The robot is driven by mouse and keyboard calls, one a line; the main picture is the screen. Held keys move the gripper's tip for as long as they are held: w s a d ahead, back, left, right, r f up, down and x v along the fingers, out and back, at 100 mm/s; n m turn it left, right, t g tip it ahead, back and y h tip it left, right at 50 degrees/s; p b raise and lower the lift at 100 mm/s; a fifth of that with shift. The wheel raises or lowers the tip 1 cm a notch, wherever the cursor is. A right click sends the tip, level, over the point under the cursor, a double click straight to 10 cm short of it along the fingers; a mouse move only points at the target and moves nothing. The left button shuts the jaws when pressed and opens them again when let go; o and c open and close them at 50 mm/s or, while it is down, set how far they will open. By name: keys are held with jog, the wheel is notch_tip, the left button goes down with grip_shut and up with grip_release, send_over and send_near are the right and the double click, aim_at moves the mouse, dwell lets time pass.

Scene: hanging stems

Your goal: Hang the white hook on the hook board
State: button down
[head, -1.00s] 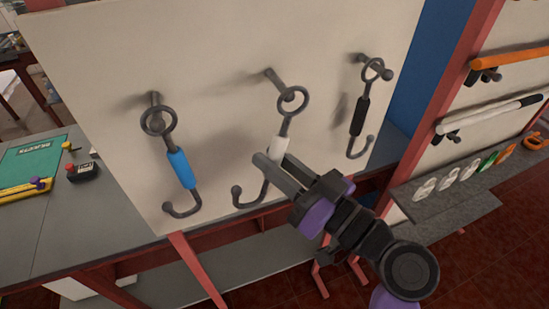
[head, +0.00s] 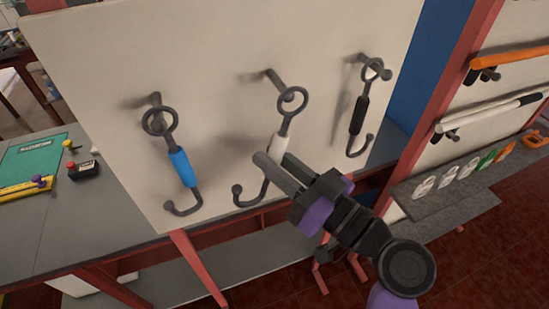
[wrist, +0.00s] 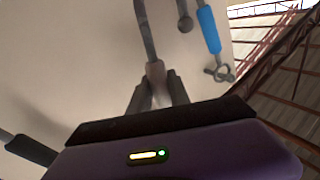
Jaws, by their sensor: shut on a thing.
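The white hook (head: 281,144) is at the middle of the pale hook board (head: 215,60), its ring up by the middle peg (head: 271,76) and its curved end down to the left. I cannot tell whether the peg passes through the ring. My gripper (head: 266,163) is shut on the hook near its white sleeve, which the fingers partly hide. In the wrist view the hook's shaft (wrist: 146,35) rises from between the fingers (wrist: 157,95). The blue hook (head: 180,168) hangs at the left peg and the black hook (head: 360,115) at the right peg.
A rack with orange (head: 510,60) and white (head: 490,113) bars is at the right. The blue and black hooks flank my gripper, with bare board between.

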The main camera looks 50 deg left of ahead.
jog(key=shift+w+a+p, duration=0.3)
jog(key=shift+a+p, duration=0.25)
jog(key=shift+a, duration=0.2)
jog(key=shift+w+a+p, duration=0.3)
jog(key=shift+a+p, duration=0.3)
jog(key=shift+a, duration=0.15)
jog(key=shift+w+a+p, duration=0.3)
jog(key=shift+a+p, duration=0.25)
jog(key=shift+a, duration=0.2)
dwell(1.7)
jog(key=shift+s+a+f, duration=0.15)
jog(key=shift+s+f, duration=0.05)
jog(key=shift+f, duration=0.15)
dwell(0.9)
jog(key=c, duration=1.1)
grip_release()
jog(key=shift+c, duration=0.2)
jog(key=d+f+b, duration=0.1)
jog(key=d, duration=0.6)
jog(key=shift+w+d, duration=0.25)
jog(key=shift+d, duration=0.15)
